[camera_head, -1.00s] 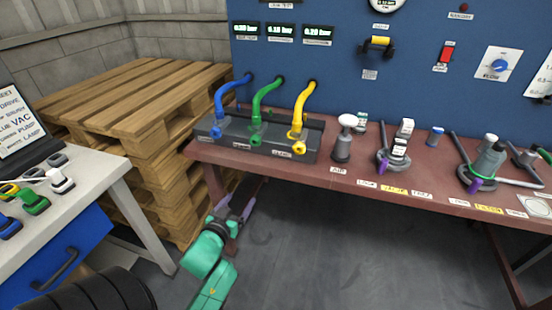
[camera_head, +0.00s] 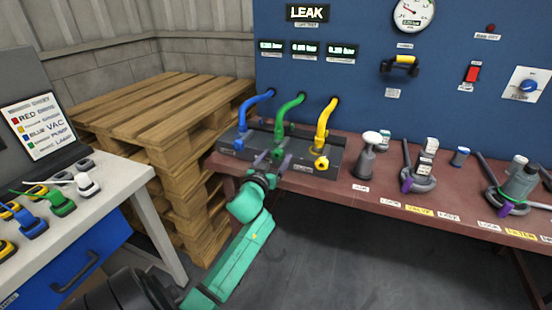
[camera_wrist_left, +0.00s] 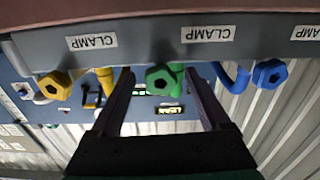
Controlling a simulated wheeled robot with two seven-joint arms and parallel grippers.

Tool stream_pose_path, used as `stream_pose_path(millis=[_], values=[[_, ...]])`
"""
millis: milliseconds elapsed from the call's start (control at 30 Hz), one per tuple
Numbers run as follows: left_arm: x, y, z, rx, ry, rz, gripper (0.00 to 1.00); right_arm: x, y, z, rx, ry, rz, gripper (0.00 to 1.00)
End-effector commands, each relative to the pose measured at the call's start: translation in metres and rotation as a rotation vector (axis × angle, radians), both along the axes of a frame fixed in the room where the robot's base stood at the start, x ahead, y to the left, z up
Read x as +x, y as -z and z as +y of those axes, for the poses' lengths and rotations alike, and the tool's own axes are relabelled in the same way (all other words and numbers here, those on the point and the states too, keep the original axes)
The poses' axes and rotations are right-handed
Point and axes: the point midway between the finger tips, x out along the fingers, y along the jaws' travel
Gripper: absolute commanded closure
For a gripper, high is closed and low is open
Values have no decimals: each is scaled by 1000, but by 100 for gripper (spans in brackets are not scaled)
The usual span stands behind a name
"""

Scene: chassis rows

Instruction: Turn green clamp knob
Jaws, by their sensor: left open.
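The green clamp knob (camera_wrist_left: 160,80) faces the camera in the left wrist view, with a dark socket in its middle. In the head view the left gripper (camera_head: 274,163) is at the front of the dark clamp block (camera_head: 308,155) and partly hides the green knob. My right gripper is not in view.
A yellow knob (camera_head: 321,163) and a blue knob (camera_head: 239,145) flank the green one. The block stands on a reddish bench (camera_head: 385,200) with tools and a white-topped part to the right. Stacked pallets (camera_head: 150,110) stand left. A panel display reads LEAK (camera_head: 307,12).

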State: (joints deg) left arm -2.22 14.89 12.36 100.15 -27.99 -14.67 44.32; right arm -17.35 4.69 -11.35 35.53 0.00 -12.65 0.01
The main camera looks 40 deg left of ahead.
Motion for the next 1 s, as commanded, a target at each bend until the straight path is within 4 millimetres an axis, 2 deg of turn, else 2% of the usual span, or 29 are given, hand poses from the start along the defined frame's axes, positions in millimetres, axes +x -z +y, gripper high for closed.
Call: stream_pose_path(millis=[167,200,267,400,767,1000], values=[[0,0,0,0,1,0,20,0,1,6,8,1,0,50],[0,0,0,0,1,0,24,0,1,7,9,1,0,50],[0,0,0,0,1,0,47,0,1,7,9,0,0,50],[0,0,0,0,1,0,100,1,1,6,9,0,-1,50],[0,0,0,38,1,14,100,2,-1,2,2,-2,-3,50],[0,0,0,159,1,55,100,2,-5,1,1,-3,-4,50]])
